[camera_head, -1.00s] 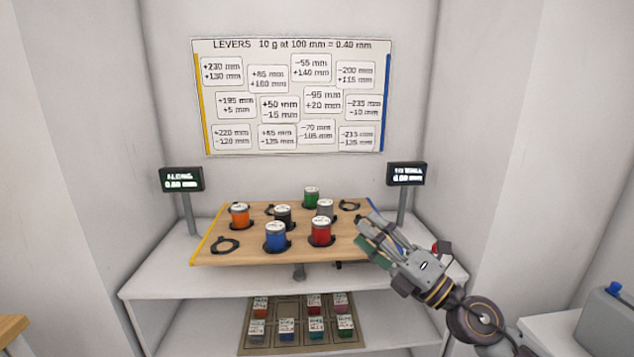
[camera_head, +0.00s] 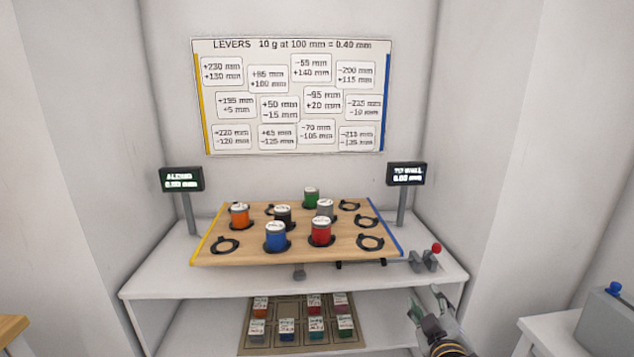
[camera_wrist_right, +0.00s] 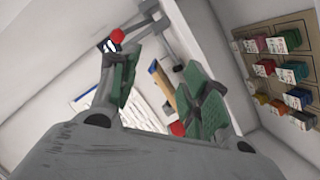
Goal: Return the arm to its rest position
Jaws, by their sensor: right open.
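My right gripper (camera_head: 428,303) is at the lower right in the head view, in front of the white stand and below its top. Its two fingers are apart and nothing is between them. In the right wrist view the green finger pads of the gripper (camera_wrist_right: 160,95) show spread apart and empty. The forearm runs out of the bottom of the head view. My left gripper is not in view.
A wooden board (camera_head: 345,245) with several coloured canisters and empty black rings stands on the white stand (camera_head: 160,275). A red-knobbed lever (camera_head: 436,248) is at its right. A tray (camera_head: 275,347) of small blocks lies on the lower shelf. A grey box (camera_head: 610,320) stands far right.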

